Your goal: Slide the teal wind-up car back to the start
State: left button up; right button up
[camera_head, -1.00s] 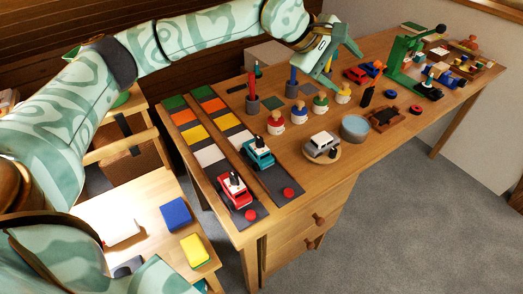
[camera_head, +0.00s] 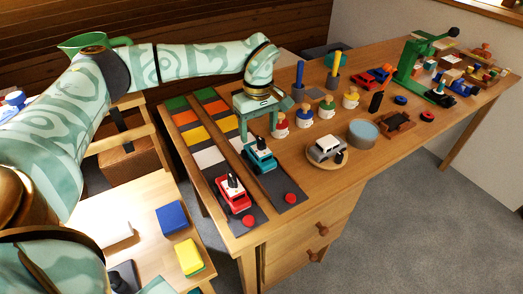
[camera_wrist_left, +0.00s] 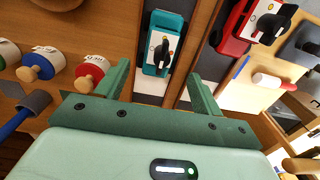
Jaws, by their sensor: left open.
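The teal wind-up car (camera_head: 262,160) sits upright in the right-hand lane (camera_head: 287,188) of the track, with a black key on top. It also shows in the left wrist view (camera_wrist_left: 160,50). My left gripper (camera_head: 259,134) is open over that lane, just behind the car on its far side. In the left wrist view its fingers (camera_wrist_left: 158,80) are spread wider than the car. The car's near end lies around the level of the fingertips, with no visible contact. My right gripper is not in view.
A red car (camera_head: 234,196) stands in the neighbouring lane. Peg figures (camera_head: 281,127) stand close right of the gripper. Red buttons (camera_head: 291,198) mark the lanes' near ends.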

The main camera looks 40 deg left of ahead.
aim_at(259, 147)
pick_arm(q)
notch_tip(259, 147, down, 7)
jog(key=shift+r+b, duration=0.1)
jog(key=shift+b, duration=1)
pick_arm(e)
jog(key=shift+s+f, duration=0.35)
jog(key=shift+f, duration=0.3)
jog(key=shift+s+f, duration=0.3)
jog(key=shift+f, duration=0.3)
